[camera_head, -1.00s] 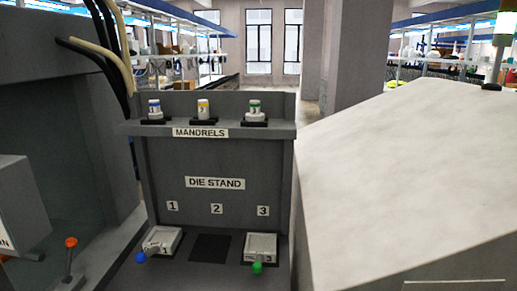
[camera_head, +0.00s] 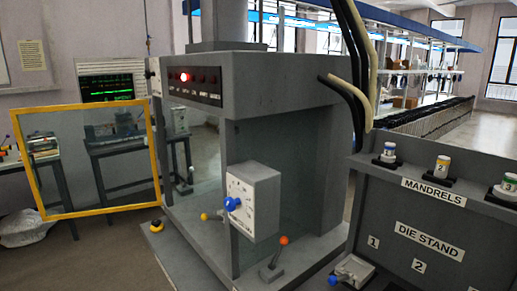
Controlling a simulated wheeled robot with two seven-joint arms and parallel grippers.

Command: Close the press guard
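The press (camera_head: 275,90) stands in the middle of the head view, a grey frame with a row of indicator lamps, one lit red (camera_head: 184,77). The press guard (camera_head: 156,150), a clear panel in a yellow frame, is swung out open to the left of the press. The front left side of the press is uncovered. Neither of my grippers shows in this view.
A control box with a blue knob (camera_head: 232,204) is on the press front, above an orange-tipped lever (camera_head: 283,240). The die stand (camera_head: 430,225) with mandrels (camera_head: 441,166) is at the right. A bench (camera_head: 125,150) and monitor (camera_head: 105,88) are behind the guard.

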